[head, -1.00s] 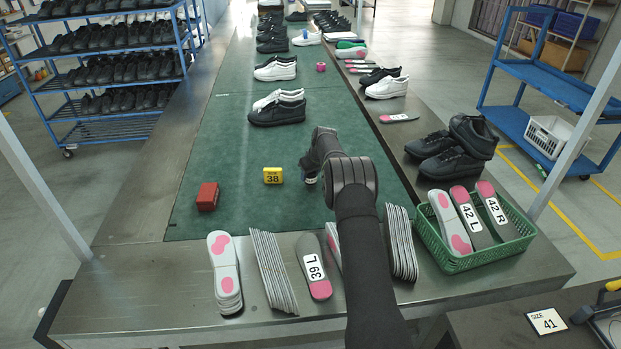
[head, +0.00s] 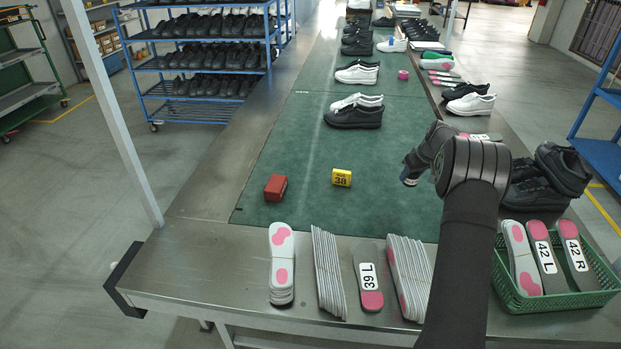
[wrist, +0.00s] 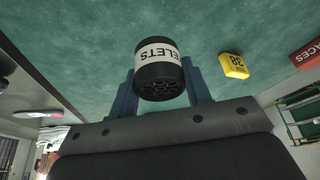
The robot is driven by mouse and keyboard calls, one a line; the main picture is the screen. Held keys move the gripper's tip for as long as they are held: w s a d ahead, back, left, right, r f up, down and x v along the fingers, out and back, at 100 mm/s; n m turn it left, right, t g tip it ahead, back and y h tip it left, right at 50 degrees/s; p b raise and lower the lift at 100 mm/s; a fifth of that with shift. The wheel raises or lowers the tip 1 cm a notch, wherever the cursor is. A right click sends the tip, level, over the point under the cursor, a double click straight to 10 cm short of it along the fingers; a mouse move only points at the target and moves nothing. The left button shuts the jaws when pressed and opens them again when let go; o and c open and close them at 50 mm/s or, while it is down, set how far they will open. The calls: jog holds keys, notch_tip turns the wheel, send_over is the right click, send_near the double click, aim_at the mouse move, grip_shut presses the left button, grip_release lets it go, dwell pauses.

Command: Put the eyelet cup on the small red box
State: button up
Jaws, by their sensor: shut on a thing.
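The eyelet cup (wrist: 158,72) is a black cup with a white band lettered "ELETS", seen in the wrist view. My gripper (wrist: 160,88) is shut on it, one blue finger on each side. In the head view my gripper (head: 409,180) is above the right part of the green mat, and the cup is mostly hidden by my wrist. The small red box (head: 276,188) lies on the mat at the left, well apart from my gripper. It also shows at the right edge of the wrist view (wrist: 307,55), with lettering ending in "ACES".
A yellow size 38 block (head: 342,178) stands on the green mat (head: 300,150) between the red box and my gripper. Insole stacks (head: 282,262) line the front edge. A green basket (head: 565,303) is at right. Shoes (head: 354,115) stand farther back.

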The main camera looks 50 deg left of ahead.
jog(key=s+a+r+n, duration=0.1)
jog(key=s+a+r, duration=0.2)
jog(key=s+a, duration=1.05)
jog(key=n+g, duration=0.1)
send_over(272, 186)
jog(key=d, duration=0.2)
jog(key=f, duration=0.4)
jog(key=shift+w+d+f, duration=0.1)
jog(key=shift+w+f, duration=0.15)
jog(key=shift+s+a+f, duration=0.35)
jog(key=shift+a+f, duration=0.05)
jog(key=shift+f, duration=1.9)
jog(key=shift+f, duration=0.2)
jog(key=o, duration=1.1)
jog(key=shift+c, duration=0.2)
